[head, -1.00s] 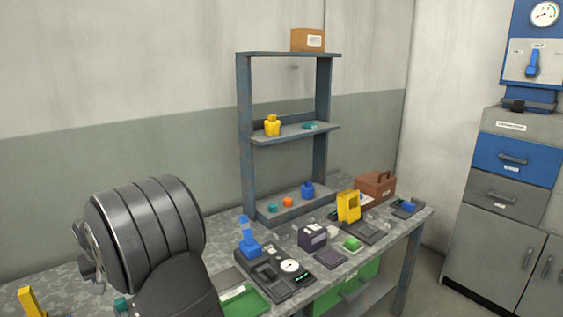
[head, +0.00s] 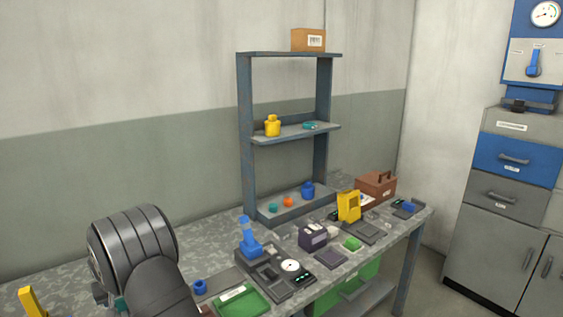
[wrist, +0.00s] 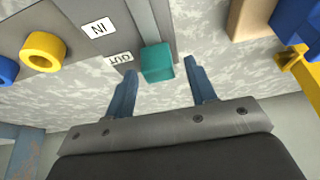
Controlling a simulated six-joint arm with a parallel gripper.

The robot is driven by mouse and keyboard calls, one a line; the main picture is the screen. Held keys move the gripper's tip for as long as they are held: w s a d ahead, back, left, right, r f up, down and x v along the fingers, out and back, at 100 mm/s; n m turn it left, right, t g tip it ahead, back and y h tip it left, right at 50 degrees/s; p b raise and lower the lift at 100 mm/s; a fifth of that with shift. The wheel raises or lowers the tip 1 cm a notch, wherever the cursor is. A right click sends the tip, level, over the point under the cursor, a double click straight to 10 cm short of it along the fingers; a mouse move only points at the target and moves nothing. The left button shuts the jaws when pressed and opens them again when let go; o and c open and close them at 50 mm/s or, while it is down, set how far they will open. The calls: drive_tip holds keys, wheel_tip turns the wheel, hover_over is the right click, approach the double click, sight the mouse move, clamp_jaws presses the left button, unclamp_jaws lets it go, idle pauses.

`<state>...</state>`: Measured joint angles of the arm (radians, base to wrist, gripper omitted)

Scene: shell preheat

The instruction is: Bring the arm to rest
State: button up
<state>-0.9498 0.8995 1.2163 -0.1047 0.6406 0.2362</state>
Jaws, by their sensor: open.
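My gripper (wrist: 160,70) shows in the wrist view with its two blue-grey fingers apart. A teal block (wrist: 157,61) appears between and just beyond the fingertips, by a plate with IN and OUT labels (wrist: 122,59). The picture does not clearly show how far the tips are from it. In the head view my dark arm fills the lower left and hides the gripper.
A yellow ring (wrist: 43,51) and a blue ring sit on the plate (wrist: 60,15). In the head view, the bench holds a green tray (head: 262,305), a gauge device (head: 290,266) and a purple box (head: 312,235). A shelf rack (head: 244,140) stands behind.

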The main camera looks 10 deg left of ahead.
drive_tip(key=shift+s+f, duration=0.1)
drive_tip(key=shift+f, duration=0.35)
drive_tip(key=s+d, duration=0.1)
drive_tip(key=s+d+r, duration=0.1)
drive_tip(key=s+d, duration=0.1)
drive_tip(key=shift+s+d, duration=0.15)
drive_tip(key=shift+d, duration=0.1)
drive_tip(key=s+d+r+m, duration=0.1)
drive_tip(key=d+r+m, duration=0.2)
drive_tip(key=r, duration=0.7)
drive_tip(key=s+d+r+m, duration=0.2)
drive_tip(key=d+r+m, duration=0.1)
drive_tip(key=r, duration=0.7)
drive_tip(key=shift+d+r+g, duration=0.2)
drive_tip(key=shift+d+g, duration=0.1)
drive_tip(key=shift+d, duration=0.3)
drive_tip(key=shift+o, duration=0.2)
drive_tip(key=shift+s, duration=0.1)
